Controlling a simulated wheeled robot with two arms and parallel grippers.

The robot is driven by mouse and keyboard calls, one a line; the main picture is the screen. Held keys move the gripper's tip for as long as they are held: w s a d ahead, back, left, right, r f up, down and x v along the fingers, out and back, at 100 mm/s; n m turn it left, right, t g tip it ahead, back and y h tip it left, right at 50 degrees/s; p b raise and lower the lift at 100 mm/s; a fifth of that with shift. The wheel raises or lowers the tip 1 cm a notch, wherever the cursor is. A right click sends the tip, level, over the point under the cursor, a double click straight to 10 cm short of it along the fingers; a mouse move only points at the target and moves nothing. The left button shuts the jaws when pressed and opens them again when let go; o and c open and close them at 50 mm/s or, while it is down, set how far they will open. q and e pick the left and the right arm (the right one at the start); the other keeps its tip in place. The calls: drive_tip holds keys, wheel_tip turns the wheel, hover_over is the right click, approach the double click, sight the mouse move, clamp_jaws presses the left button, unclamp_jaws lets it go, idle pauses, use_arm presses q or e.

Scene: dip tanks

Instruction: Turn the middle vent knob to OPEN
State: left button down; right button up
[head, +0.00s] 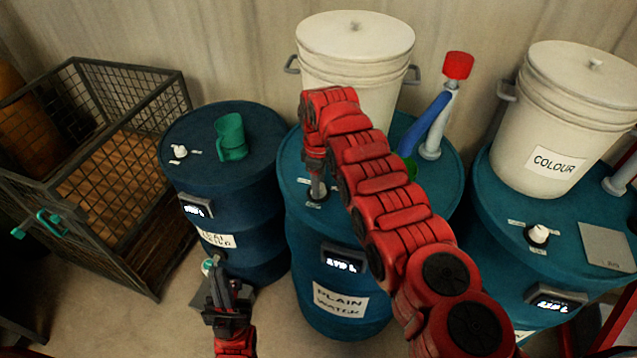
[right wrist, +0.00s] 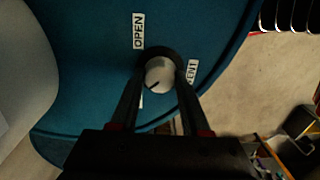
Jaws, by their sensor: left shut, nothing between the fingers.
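The middle vent knob (right wrist: 159,76) is white with a dark pointer line, on the blue PLAIN WATER drum (head: 318,298). In the right wrist view its line points to the lower left, away from the OPEN label (right wrist: 138,31) above; a label there is mostly hidden by a finger. My right gripper (right wrist: 161,82) reaches down with a finger against each side of the knob. In the head view this gripper (head: 317,188) covers most of the knob. My left gripper (head: 212,272) is shut and empty, low in front of the left drum (head: 262,205).
A white lidded bucket (head: 350,50) and a red-capped pipe (head: 440,125) stand behind my right arm. The right drum (head: 490,255) bears a COLOUR bucket (head: 560,110). A wire cage (head: 120,230) stands left.

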clamp_jaws()
drive_tip(key=shift+f+m+b, duration=0.15)
drive_tip(key=shift+m+b, duration=0.25)
drive_tip(key=shift+b, duration=0.3)
drive_tip(key=m+b, duration=0.5)
drive_tip(key=b, duration=0.2)
drive_tip(key=shift+f+m, duration=0.1)
drive_tip(key=shift+m, duration=0.3)
drive_tip(key=shift+m+b, duration=0.3)
drive_tip(key=shift+m, duration=0.1)
drive_tip(key=shift+m+b, duration=0.45)
drive_tip(key=shift+m, duration=0.55)
drive_tip(key=shift+r+m, duration=0.25)
drive_tip(key=shift+m, duration=0.55)
drive_tip(key=m, duration=0.3)
drive_tip(key=shift+r+m, duration=0.1)
drive_tip(key=shift+m, duration=1.8)
